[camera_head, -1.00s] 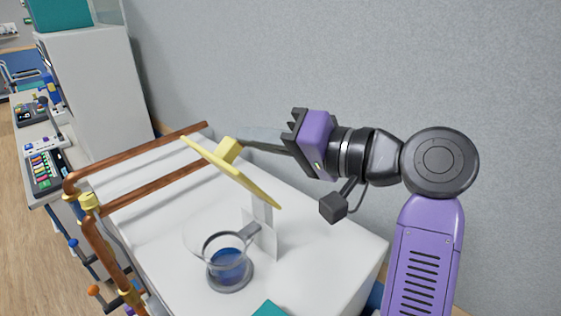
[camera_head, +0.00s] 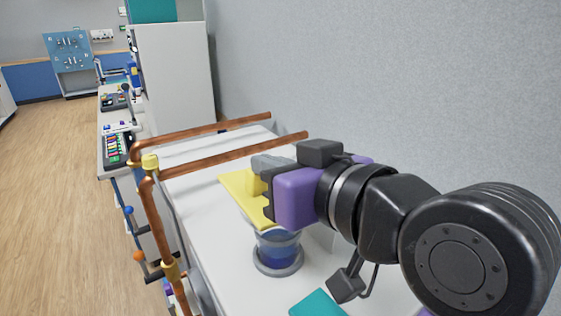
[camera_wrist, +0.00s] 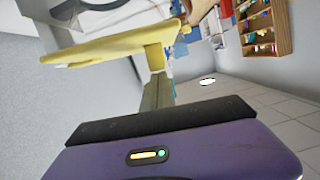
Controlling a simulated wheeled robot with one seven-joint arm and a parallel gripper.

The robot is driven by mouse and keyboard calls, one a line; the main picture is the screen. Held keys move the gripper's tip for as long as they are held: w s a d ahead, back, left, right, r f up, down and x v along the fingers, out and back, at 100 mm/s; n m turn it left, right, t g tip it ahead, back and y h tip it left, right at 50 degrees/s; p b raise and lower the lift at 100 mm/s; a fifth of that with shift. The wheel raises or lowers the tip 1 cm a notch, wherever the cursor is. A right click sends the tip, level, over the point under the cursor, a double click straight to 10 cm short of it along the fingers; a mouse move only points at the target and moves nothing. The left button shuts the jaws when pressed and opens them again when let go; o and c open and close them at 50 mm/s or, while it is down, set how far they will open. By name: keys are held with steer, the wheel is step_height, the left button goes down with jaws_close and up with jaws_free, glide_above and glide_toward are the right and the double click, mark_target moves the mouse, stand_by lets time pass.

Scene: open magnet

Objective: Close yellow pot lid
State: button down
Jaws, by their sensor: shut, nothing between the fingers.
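The yellow lid (camera_head: 238,192) is a flat plate with a block-like knob (camera_head: 256,183). It lies over the back left of a clear pot with blue contents (camera_head: 278,247) on the white worktop; whether it rests flat on the rim cannot be told. The lid also shows edge-on in the wrist view (camera_wrist: 105,48), with part of the round pot rim (camera_wrist: 85,8) at the top left. My gripper (camera_head: 268,163) is shut and empty, its fingers behind the knob. In the wrist view its fingertips (camera_wrist: 155,75) are close to the knob; contact is unclear.
Copper pipes (camera_head: 225,128) run along the worktop's left and back edge. A teal object (camera_head: 318,304) lies near the front. The grey wall (camera_head: 380,80) is close behind my arm. A white cabinet (camera_head: 172,80) stands at the back; open floor (camera_head: 50,190) is at left.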

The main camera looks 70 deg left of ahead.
steer(key=shift+s+d+f+n+t+b, duration=0.1)
steer(key=shift+s+f+n+t+b, duration=0.15)
steer(key=shift+f, duration=0.2)
steer(key=shift+s+f+n+t+b, duration=0.1)
steer(key=shift+f+n+b, duration=0.25)
steer(key=shift+f, duration=0.1)
steer(key=shift+f, duration=0.1)
step_height(320, 180, up, 5)
steer(key=p, duration=0.4)
steer(key=shift+p, duration=0.3)
steer(key=b+v, duration=0.2)
steer(key=v, duration=0.8)
steer(key=shift+f, duration=0.35)
steer(key=shift+r, duration=0.1)
